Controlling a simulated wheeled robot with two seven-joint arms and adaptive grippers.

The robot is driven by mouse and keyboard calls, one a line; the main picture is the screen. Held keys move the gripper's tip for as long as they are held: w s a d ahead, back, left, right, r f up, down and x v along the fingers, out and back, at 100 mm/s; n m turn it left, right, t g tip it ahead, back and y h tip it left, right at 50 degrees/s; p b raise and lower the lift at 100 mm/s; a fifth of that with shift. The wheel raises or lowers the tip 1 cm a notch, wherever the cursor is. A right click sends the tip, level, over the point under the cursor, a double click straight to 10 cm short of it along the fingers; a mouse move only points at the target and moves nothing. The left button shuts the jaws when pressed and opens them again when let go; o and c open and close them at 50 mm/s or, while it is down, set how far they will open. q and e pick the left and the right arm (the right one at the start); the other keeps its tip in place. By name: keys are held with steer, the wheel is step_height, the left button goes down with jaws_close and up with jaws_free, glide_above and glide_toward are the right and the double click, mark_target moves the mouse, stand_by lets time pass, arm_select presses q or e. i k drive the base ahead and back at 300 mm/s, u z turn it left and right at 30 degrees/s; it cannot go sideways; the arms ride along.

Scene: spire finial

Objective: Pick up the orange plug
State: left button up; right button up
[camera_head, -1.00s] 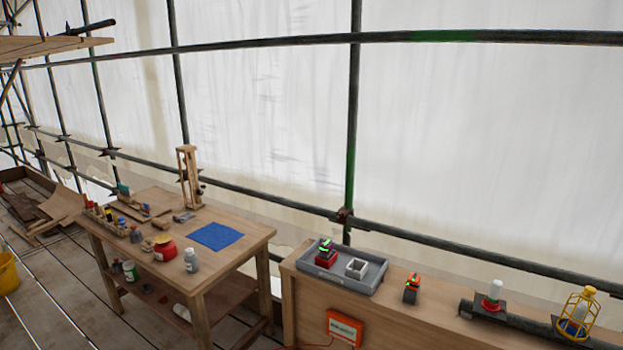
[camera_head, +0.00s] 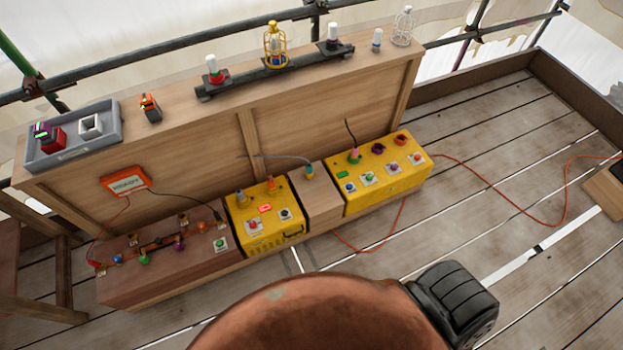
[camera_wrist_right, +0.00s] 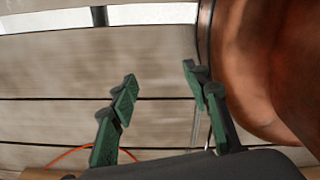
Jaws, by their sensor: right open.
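An orange plug-like piece (camera_head: 271,184) stands upright on the left yellow box (camera_head: 262,238) in the head view, beside a grey-blue plug (camera_head: 242,198). It is small, so its details cannot be told. My right gripper (camera_wrist_right: 158,80) is open and empty in the right wrist view, with its two green fingers apart over plank floor. No plug shows between the fingers. Neither gripper shows in the head view, so the distance from the right gripper to the orange piece cannot be told. My left gripper is not in view.
A second yellow box (camera_head: 385,178) holds several plugs and buttons. A brown panel (camera_head: 155,262) is at left. An orange and black block (camera_head: 150,108) and a grey tray (camera_head: 72,156) are on the upper ledge. Orange cable (camera_head: 500,198) crosses the open plank floor.

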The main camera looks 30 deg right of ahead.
mark_target(271, 187)
steer(key=z, duration=0.4)
steer(key=k, duration=0.45)
steer(key=u, duration=1.55)
steer(key=i, duration=0.9)
steer(key=z, duration=0.75)
steer(key=i, duration=0.8)
steer(key=z, duration=0.75)
